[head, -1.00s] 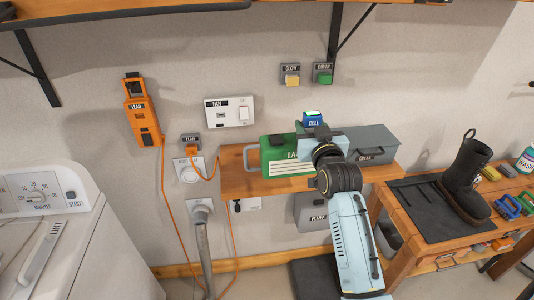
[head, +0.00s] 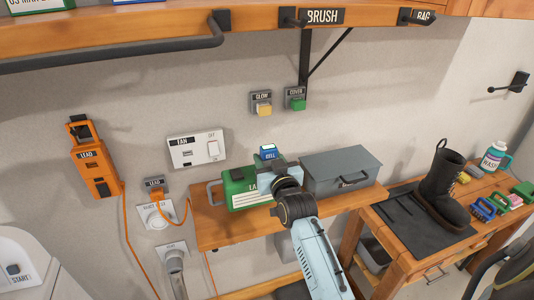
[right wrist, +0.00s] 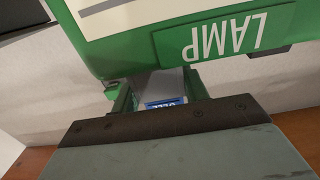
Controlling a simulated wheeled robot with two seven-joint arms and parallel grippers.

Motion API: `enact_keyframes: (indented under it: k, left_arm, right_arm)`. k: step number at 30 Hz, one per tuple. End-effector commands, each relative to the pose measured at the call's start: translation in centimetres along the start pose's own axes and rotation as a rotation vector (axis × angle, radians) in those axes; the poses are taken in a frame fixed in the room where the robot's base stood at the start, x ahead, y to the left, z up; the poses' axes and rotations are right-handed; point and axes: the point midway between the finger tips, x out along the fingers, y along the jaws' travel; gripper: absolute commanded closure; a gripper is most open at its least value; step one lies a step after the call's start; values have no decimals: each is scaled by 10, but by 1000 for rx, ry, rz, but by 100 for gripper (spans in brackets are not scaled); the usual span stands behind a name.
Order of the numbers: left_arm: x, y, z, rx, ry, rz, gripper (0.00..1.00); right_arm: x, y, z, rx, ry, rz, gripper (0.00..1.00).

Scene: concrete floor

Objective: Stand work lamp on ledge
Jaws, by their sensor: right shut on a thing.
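The work lamp is a green body with a pale front panel (head: 239,200), and its label reads LAMP in the right wrist view (right wrist: 215,42). It is upright at the wooden ledge (head: 215,236); I cannot tell whether it bears its full weight there. My right gripper (head: 270,172) is shut at the lamp's upper right. In the right wrist view the gripper (right wrist: 158,88) closes right by the lamp's green body. The exact grip spot is partly hidden. My left gripper is not in view.
A grey metal box (head: 341,167) stands right of the lamp on the ledge. A fan switch (head: 196,150), an orange LEAD unit (head: 94,165) and its cord are on the wall at left. A bench (head: 420,262) with a boot (head: 441,185) stands at right. A shelf (head: 150,28) overhangs above.

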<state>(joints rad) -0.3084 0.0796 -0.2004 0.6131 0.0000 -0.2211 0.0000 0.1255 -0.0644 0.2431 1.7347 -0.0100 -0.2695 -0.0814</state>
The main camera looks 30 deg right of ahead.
Motion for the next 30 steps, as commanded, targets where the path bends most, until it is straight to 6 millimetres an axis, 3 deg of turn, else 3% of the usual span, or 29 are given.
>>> enact_keyframes:
  k: [9, 23, 24, 28, 30]
  left_arm:
    - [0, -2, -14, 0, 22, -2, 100]
    - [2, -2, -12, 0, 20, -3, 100]
    - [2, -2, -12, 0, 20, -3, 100]
    - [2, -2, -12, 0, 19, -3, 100]
    - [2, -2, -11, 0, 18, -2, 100]
  right_arm:
    - [1, 0, 30, 1, 9, 0, 100]
    - [1, 0, 36, 2, 12, 0, 100]
    - [0, 0, 40, -1, 0, 0, 50]
    - [0, 0, 40, -1, 0, 0, 34]
    - [0, 0, 40, -1, 0, 0, 34]
